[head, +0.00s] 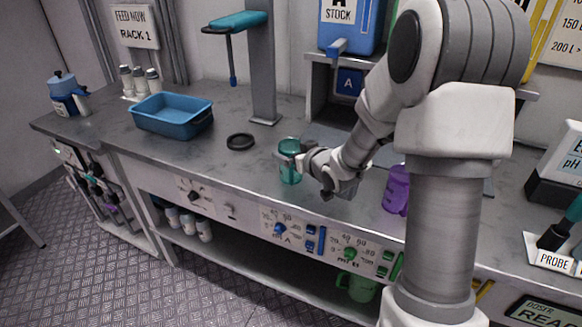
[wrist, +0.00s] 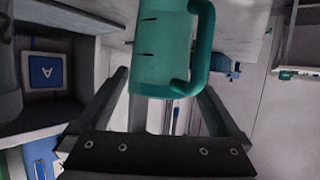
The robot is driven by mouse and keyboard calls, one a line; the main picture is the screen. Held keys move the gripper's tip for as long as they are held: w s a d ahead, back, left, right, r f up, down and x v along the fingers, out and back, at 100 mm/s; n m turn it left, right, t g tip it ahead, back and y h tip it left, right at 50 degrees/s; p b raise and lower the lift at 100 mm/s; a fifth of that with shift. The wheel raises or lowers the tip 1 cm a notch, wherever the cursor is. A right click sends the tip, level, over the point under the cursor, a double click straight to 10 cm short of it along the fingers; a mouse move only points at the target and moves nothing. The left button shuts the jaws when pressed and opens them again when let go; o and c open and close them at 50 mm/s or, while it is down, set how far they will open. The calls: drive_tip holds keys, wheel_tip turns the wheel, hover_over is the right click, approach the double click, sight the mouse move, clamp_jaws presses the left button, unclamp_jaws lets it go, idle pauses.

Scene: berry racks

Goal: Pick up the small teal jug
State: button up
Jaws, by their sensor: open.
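The small teal jug (head: 290,162) stands upright on the grey counter in the head view, left of my gripper (head: 303,161). In the wrist view the jug (wrist: 163,50) is large at the top centre, with its handle toward the right and its top end cut off by the frame. My gripper (wrist: 164,84) is open, its fingers to either side of the jug's near end. I cannot tell whether either finger touches the jug. In the head view my gripper hides part of the jug's right side.
A purple jug (head: 396,189) stands to the right, partly behind my arm. A green jug (head: 357,288) sits on the lower shelf. The counter's front edge is close.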

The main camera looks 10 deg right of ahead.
drive_tip(key=shift+w+a+f, duration=0.15)
drive_tip(key=shift+w+f, duration=0.1)
drive_tip(key=shift+w, duration=0.4)
drive_tip(key=c, duration=1.2)
drive_tip(key=shift+o, duration=0.2)
drive_tip(key=shift+r, duration=0.1)
